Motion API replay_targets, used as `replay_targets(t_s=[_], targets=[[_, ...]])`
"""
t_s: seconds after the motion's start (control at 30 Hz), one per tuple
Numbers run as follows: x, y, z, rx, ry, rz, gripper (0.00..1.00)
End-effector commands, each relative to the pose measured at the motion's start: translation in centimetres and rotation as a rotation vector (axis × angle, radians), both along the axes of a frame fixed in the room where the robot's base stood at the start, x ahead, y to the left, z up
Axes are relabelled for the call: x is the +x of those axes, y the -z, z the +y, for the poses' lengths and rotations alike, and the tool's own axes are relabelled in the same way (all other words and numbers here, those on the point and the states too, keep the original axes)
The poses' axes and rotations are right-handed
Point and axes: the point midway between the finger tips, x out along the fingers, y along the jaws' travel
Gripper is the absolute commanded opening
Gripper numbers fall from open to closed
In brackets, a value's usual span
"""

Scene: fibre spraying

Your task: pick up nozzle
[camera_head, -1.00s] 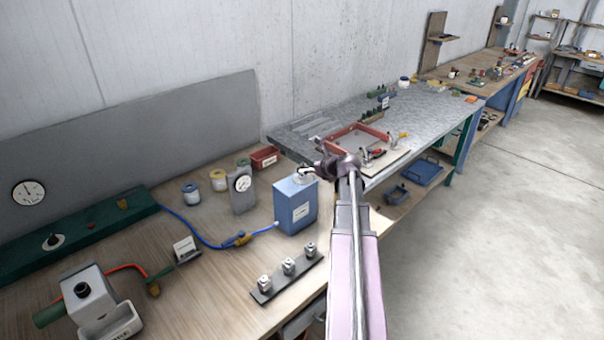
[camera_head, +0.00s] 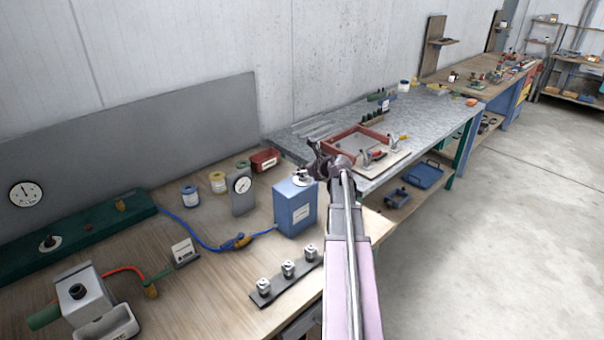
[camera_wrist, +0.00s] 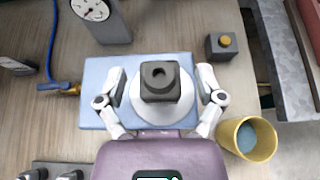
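A dark grey block with a round hole (camera_wrist: 160,82) sits over a white disc (camera_wrist: 145,112) on the blue box (camera_wrist: 93,75). I cannot tell for sure whether this block is the nozzle. My gripper (camera_wrist: 161,74) is open above the box, one finger on each side of the block, and no contact shows. Several small metal pieces that may be nozzles (camera_head: 288,269) stand on a dark strip in front of the box.
A gauge block (camera_head: 241,192) and blue hose (camera_head: 195,233) lie left of the box. A yellow cup (camera_wrist: 240,140) and a small block with a yellow button (camera_wrist: 222,46) show right of it. A red-framed tray (camera_head: 358,140) is on the grey table.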

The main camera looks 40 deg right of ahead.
Motion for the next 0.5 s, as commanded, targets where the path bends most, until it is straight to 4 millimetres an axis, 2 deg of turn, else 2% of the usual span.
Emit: replay_targets(t_s=[0.03,0.2,0.27,0.5], targets=[[0.00,0.00,0.00,0.000,0.000,0.000,0.65],[0.00,0.00,0.00,0.000,0.000,0.000,0.14],[0.01,0.00,0.01,0.000,0.000,0.000,0.00],[0.02,0.00,0.02,0.000,0.000,0.000,0.00]])
